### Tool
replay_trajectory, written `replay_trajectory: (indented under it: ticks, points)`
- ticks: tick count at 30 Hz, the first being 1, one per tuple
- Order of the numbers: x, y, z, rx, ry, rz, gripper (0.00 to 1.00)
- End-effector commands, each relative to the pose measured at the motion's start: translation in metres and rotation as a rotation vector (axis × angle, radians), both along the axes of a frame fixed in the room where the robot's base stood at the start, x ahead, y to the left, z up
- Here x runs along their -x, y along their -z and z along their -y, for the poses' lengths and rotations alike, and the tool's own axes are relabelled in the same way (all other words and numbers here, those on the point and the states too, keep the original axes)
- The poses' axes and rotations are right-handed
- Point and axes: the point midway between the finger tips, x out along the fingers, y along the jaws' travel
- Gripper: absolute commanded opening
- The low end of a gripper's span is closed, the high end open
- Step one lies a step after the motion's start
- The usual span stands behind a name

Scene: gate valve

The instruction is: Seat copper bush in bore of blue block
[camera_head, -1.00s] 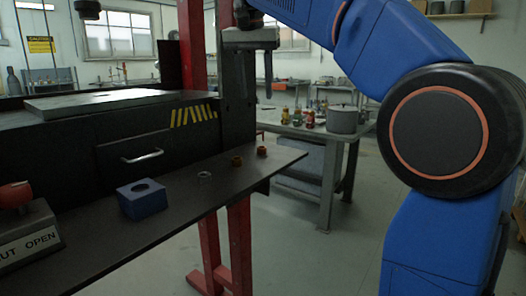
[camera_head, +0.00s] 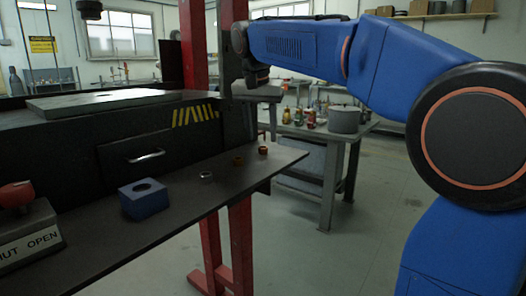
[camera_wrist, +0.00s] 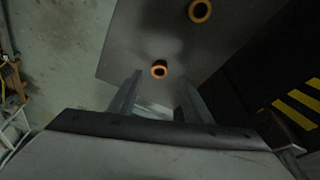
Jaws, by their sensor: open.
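The copper bush (camera_head: 263,150) stands on the dark shelf (camera_head: 190,215) near its far right end. In the wrist view the copper bush (camera_wrist: 159,70) shows as an orange ring just past the fingertips, about midway between them. My gripper (camera_wrist: 158,92) is open, with nothing between its fingers. In the head view my gripper (camera_head: 268,130) hangs pointing down above the copper bush, apart from it. The blue block (camera_head: 143,203) sits on the shelf to the left, its round dark bore facing up and empty.
A brass-coloured ring (camera_head: 238,161) and a silver ring (camera_head: 206,176) stand in a row between the copper bush and the block. A red post (camera_head: 240,240) stands by the shelf. A box with a red knob (camera_head: 17,195) is at far left.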

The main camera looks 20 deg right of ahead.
Motion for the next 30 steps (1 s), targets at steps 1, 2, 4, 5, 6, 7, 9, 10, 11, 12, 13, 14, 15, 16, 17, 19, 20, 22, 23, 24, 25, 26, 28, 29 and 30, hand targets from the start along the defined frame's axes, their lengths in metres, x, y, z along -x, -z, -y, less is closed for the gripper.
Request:
replay_trajectory:
  ticks: [1, 2, 4, 5, 6, 7, 9, 10, 11, 12, 13, 14, 15, 16, 17, 19, 20, 22, 23, 24, 25, 26, 28, 29, 30]
  points:
    - [0.0, 0.008, 0.001, 0.001, 0.001, -0.003, 0.45]
    - [0.0, 0.012, 0.002, 0.0, 0.0, -0.001, 0.45]
    - [-0.002, 0.021, 0.004, 0.0, 0.001, -0.001, 0.45]
    - [-0.003, 0.024, 0.004, 0.0, 0.001, -0.001, 0.45]
    - [-0.004, 0.029, 0.005, 0.0, 0.001, -0.001, 0.45]
    - [-0.004, 0.031, 0.005, 0.001, 0.001, -0.002, 0.45]
    - [-0.005, 0.035, 0.005, 0.0, 0.001, 0.0, 0.45]
    - [-0.006, 0.036, 0.006, 0.0, 0.001, 0.0, 0.45]
    - [-0.006, 0.036, 0.006, 0.0, 0.001, 0.0, 0.45]
    - [-0.006, 0.036, 0.006, -0.001, 0.001, 0.001, 0.45]
    - [-0.006, 0.036, 0.006, -0.001, 0.0, 0.001, 0.45]
    - [-0.006, 0.036, 0.005, 0.0, 0.0, 0.001, 0.45]
    - [-0.006, 0.036, 0.005, -0.001, 0.0, 0.001, 0.45]
    - [-0.006, 0.036, 0.005, -0.001, 0.0, 0.001, 0.45]
    - [-0.006, 0.036, 0.005, 0.0, 0.0, 0.0, 0.45]
    - [-0.006, 0.036, 0.005, 0.0, 0.0, 0.0, 0.28]
    - [-0.006, 0.036, 0.005, 0.0, 0.0, 0.0, 0.21]
    - [-0.006, 0.036, 0.005, 0.0, 0.0, 0.0, 0.04]
    - [-0.006, 0.036, 0.005, 0.0, 0.0, 0.0, 0.0]
    - [-0.006, 0.036, 0.005, 0.0, 0.0, 0.0, 0.0]
    - [-0.006, 0.036, 0.005, 0.0, 0.0, 0.0, 0.0]
    - [-0.006, 0.036, 0.005, 0.0, 0.0, 0.0, 0.0]
    - [-0.006, 0.036, 0.005, 0.0, 0.0, 0.0, 0.0]
    - [-0.006, 0.036, 0.005, 0.0, 0.0, 0.0, 0.0]
    - [-0.006, 0.036, 0.005, 0.0, 0.0, 0.0, 0.0]
